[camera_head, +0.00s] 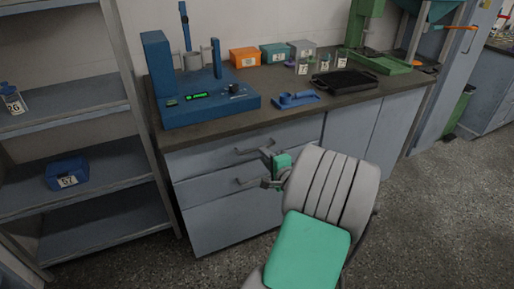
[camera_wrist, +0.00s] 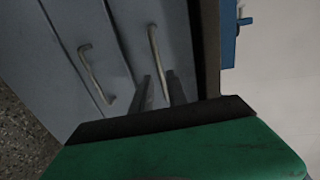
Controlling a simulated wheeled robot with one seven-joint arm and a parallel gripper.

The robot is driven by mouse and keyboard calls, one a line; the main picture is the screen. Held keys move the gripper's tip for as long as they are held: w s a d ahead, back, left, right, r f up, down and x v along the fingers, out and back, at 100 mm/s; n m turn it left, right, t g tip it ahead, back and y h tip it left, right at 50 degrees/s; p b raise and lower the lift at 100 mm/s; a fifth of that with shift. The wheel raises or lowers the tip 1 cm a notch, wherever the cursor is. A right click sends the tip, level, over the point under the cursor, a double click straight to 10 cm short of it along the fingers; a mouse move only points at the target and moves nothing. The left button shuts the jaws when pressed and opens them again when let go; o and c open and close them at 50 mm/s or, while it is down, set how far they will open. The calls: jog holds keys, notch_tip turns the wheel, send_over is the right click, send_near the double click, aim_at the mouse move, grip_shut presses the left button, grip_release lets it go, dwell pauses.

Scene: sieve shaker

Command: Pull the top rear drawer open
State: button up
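The top drawer (camera_head: 220,153) is the upper grey front under the dark countertop, and it looks flush with the cabinet. Its bar handle (camera_head: 250,150) also shows in the wrist view (camera_wrist: 154,48), where the near end of the bar appears between my two fingers. My gripper (camera_head: 266,168) is in front of the drawers, its fingers apart. In the wrist view my gripper (camera_wrist: 158,77) has a clear gap between its fingertips; I cannot tell whether either finger touches the handle.
A lower drawer (camera_head: 225,185) with its own handle (camera_wrist: 90,70) is just below. The blue shaker (camera_head: 205,105) and a blue tool (camera_head: 296,99) stand on the countertop (camera_head: 270,109) above. A shelf rack (camera_head: 130,75) is at the left.

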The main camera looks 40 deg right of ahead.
aim_at(257, 150)
jog(key=b+x, duration=0.1)
jog(key=x, duration=0.5)
jog(key=shift+w+a+f, duration=0.1)
jog(key=shift+w, duration=0.15)
jog(key=shift+c, duration=0.3)
grip_shut()
jog(key=shift+a, duration=0.15)
dwell(0.6)
